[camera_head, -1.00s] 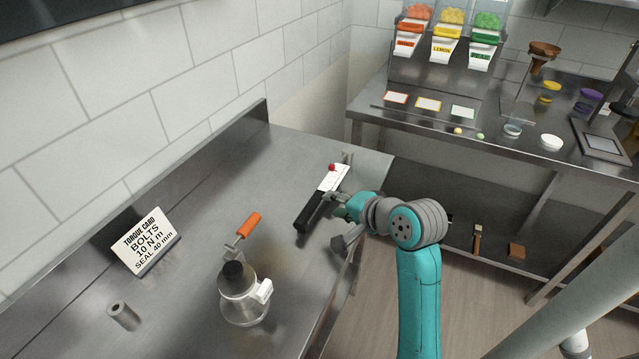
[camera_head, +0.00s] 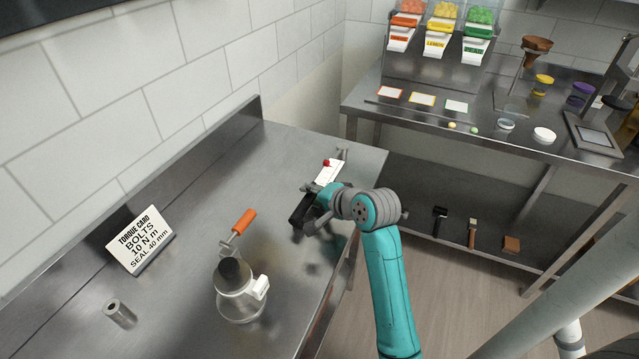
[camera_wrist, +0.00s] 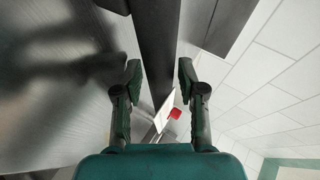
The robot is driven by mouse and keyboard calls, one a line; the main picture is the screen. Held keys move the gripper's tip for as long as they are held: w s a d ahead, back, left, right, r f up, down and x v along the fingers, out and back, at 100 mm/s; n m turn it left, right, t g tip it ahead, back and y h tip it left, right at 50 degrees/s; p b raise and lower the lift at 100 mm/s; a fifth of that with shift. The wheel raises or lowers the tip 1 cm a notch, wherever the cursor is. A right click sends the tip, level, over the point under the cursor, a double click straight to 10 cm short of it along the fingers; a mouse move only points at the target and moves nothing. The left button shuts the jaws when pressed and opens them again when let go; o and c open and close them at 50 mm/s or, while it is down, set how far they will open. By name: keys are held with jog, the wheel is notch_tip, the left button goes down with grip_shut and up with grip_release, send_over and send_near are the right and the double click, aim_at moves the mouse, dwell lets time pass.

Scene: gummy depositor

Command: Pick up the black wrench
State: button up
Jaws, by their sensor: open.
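The black wrench (camera_head: 301,213) lies on the steel bench, with a black handle, a pale section and a red part (camera_head: 327,162) toward its far end. My gripper (camera_head: 312,192) is over the handle and hides part of it. In the wrist view the wrench handle (camera_wrist: 155,35) runs between the two open fingers of my gripper (camera_wrist: 159,74), with a gap on each side. The pale section and red part (camera_wrist: 175,113) show beyond it. I cannot tell the exact height of the fingers over the handle.
On the bench are an orange-handled tool (camera_head: 244,222), a metal canister with a dark top (camera_head: 240,300), a torque card (camera_head: 140,240) and a small metal cylinder (camera_head: 120,314). A wall is at the left. A second table (camera_head: 400,116) with candy dispensers stands beyond.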

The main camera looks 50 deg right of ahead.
jog(key=shift+c, duration=0.2)
grip_shut()
jog(key=shift+r, duration=0.1)
notch_tip(320, 180, up, 10)
jog(key=shift+f, duration=0.1)
dwell(0.3)
jog(key=shift+c, duration=2.1)
grip_release()
grip_shut()
